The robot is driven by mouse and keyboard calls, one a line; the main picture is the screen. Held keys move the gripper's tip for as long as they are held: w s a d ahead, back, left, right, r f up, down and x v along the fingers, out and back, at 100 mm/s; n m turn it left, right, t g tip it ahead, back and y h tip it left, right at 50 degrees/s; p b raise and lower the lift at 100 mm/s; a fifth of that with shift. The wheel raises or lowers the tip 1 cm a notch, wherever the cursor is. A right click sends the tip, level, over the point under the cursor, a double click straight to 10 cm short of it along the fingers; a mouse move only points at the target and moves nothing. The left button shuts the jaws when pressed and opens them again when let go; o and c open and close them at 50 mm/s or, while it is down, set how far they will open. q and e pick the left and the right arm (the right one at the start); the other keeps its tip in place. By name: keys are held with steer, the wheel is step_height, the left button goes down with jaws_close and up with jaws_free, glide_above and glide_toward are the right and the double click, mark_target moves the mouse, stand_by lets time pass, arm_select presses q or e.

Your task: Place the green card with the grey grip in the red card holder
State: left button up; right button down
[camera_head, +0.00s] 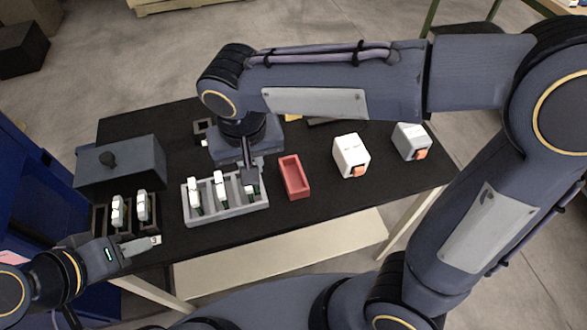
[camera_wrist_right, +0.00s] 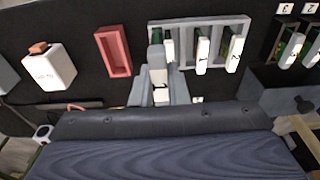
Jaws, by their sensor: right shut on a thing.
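My right gripper (camera_head: 250,178) reaches down over the right end of the grey slotted rack (camera_head: 228,212). It is shut on the grip of a green card (camera_head: 252,191), which stands at the rack's rightmost slots. In the right wrist view my right gripper (camera_wrist_right: 158,88) has the grip between its fingers, and the fingers hide most of the card. The red card holder (camera_head: 294,178) is an empty open box just right of the rack; it also shows in the right wrist view (camera_wrist_right: 117,52). My left gripper (camera_head: 143,245) is near the table's front left edge, apart from the cards; its jaw opening is unclear.
Other cards with pale grips (camera_head: 194,190) stand in the rack. A dark holder with cards (camera_head: 143,206) and a grey box with a knob (camera_head: 120,165) are at left. A white box (camera_head: 351,157) and a grey box (camera_head: 411,142) stand at right.

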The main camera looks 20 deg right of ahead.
steer(key=shift+w+d+f, duration=0.9)
steer(key=shift+d+f, duration=0.65)
steer(key=shift+f, duration=0.4)
steer(key=shift+w+d+f, duration=0.85)
steer(key=shift+d+f, duration=0.75)
steer(key=shift+f, duration=0.35)
steer(key=shift+w+d+f, duration=0.9)
steer(key=shift+d+f, duration=0.65)
steer(key=shift+f, duration=0.4)
steer(key=shift+f+b, duration=0.2)
steer(key=shift+b, duration=0.15)
steer(key=c, duration=1.4)
jaws_free()
steer(key=shift+r, duration=0.15)
